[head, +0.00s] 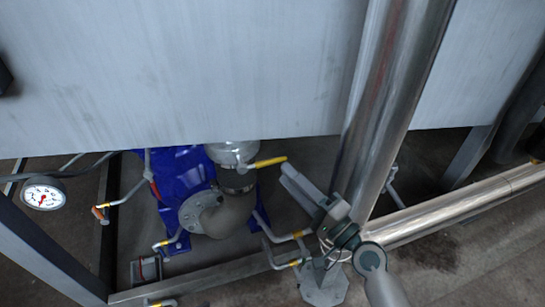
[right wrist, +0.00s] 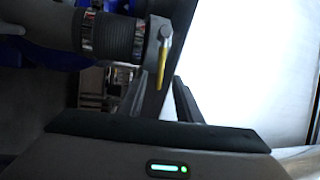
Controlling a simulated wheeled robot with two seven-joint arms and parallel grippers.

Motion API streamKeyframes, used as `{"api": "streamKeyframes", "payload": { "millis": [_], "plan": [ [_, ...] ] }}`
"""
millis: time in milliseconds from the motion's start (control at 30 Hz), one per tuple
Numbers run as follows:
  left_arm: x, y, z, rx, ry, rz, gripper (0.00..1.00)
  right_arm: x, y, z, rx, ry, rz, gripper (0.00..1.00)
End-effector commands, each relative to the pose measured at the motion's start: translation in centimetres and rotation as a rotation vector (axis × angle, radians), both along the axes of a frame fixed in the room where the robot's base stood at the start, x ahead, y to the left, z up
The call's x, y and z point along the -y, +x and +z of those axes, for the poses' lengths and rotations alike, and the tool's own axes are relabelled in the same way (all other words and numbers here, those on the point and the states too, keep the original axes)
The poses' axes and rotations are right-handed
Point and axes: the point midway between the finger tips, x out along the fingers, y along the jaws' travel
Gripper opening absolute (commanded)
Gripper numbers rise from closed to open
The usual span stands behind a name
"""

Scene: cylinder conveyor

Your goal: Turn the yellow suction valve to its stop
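The yellow suction valve handle (head: 267,161) is a slim lever beside the metal pipe fitting, pointing right in the head view. My right gripper (head: 288,174) is just to the right of the handle's free end. In the right wrist view the yellow handle (right wrist: 163,66) hangs down from its grey pivot, its tip at the gap between the fingers of my right gripper (right wrist: 160,90). The fingers stand apart, and the handle does not look clamped. Whether a finger touches it cannot be told. My left gripper is not in view.
A large grey panel (head: 180,70) hangs above the valve. A thick shiny vertical pipe (head: 378,110) stands right behind my right wrist. A blue pump (head: 183,175), a brown pipe elbow (head: 230,213) and small yellow-tipped levers (head: 165,243) crowd the space below. A white gauge (head: 43,194) is at left.

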Motion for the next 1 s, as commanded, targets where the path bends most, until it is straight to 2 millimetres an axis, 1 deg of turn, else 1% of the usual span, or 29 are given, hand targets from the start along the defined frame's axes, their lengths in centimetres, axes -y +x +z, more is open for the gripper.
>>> {"api": "streamKeyframes", "payload": {
  "millis": [33,200,400,600,833,867,900,967,1000],
  "plan": [
    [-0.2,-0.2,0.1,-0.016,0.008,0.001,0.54,-0.7,0.8,0.5,0.001,0.003,0.001,0.32],
    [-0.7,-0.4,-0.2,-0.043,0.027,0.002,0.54,-2.5,2.9,1.0,0.002,0.003,0.0,0.32],
    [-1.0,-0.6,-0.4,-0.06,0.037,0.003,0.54,-3.9,4.5,1.1,0.0,0.0,0.0,0.32],
    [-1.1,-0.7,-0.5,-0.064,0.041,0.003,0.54,-4.4,5.0,1.3,0.0,0.0,0.001,0.32],
    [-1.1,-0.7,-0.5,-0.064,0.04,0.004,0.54,-4.4,5.0,1.2,0.0,0.0,0.001,0.32],
    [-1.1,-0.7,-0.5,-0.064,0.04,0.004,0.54,-4.4,5.0,1.2,0.0,0.0,0.001,0.29],
    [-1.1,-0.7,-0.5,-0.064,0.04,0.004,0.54,-4.4,5.0,1.2,0.0,0.0,0.001,0.2],
    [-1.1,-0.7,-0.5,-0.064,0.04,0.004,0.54,-4.4,5.0,1.2,0.0,0.0,0.001,0.05],
    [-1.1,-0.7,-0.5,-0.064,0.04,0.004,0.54,-4.4,5.0,1.2,0.0,0.0,0.001,0.0]
  ]
}}
